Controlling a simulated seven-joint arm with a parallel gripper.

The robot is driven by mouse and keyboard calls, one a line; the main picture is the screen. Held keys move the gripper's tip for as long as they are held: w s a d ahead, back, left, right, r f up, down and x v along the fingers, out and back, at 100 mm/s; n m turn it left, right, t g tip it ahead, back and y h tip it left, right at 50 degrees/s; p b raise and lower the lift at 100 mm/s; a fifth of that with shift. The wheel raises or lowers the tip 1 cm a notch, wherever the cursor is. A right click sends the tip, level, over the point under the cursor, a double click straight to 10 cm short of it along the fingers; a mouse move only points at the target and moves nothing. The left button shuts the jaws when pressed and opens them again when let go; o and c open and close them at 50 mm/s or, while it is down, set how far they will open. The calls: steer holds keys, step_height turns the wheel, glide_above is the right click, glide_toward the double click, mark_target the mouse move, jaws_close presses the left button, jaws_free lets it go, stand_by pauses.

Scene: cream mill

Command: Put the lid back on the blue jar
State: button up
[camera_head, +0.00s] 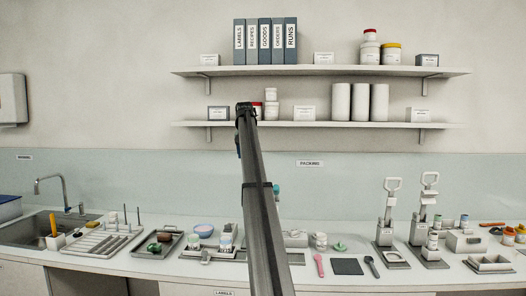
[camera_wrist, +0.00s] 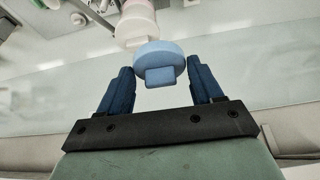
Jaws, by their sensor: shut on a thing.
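In the wrist view my gripper (camera_wrist: 161,76) has its two dark blue fingers on either side of a round light blue lid (camera_wrist: 158,54) with a square block on the side facing me. It is shut on this lid, and the counter shows beyond. A pale, whitish jar-like thing (camera_wrist: 137,25) is just past the lid; I cannot tell if they touch. In the head view my arm hides the gripper and the lid. A pale blue round thing (camera_head: 203,229) is on the counter left of my arm; I cannot tell whether it is the blue jar.
Small jars (camera_head: 227,234) stand on a tray left of my arm. A white jar (camera_head: 320,241), a pink spoon (camera_head: 319,265) and a dark mat (camera_head: 347,267) are on the right. Two upright presses (camera_head: 390,215) stand farther right. Shelves (camera_head: 320,72) hang above.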

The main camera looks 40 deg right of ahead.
steer(key=a+f+m+g, duration=0.1)
steer(key=a+f+m, duration=0.3)
steer(key=f, duration=0.7)
steer(key=w+a+f+m+g, duration=0.1)
steer(key=a+f+m, duration=0.3)
steer(key=f, duration=0.7)
steer(key=a+f+m+g+h, duration=0.1)
steer(key=a+f+m+g, duration=0.1)
steer(key=f, duration=0.9)
steer(key=shift+w+a+f+m, duration=0.4)
steer(key=shift+a+m, duration=0.5)
steer(key=shift+a, duration=0.35)
steer(key=shift+f, duration=0.6)
steer(key=o, duration=1.1)
steer(key=shift+o, duration=0.4)
steer(key=shift+r, duration=0.15)
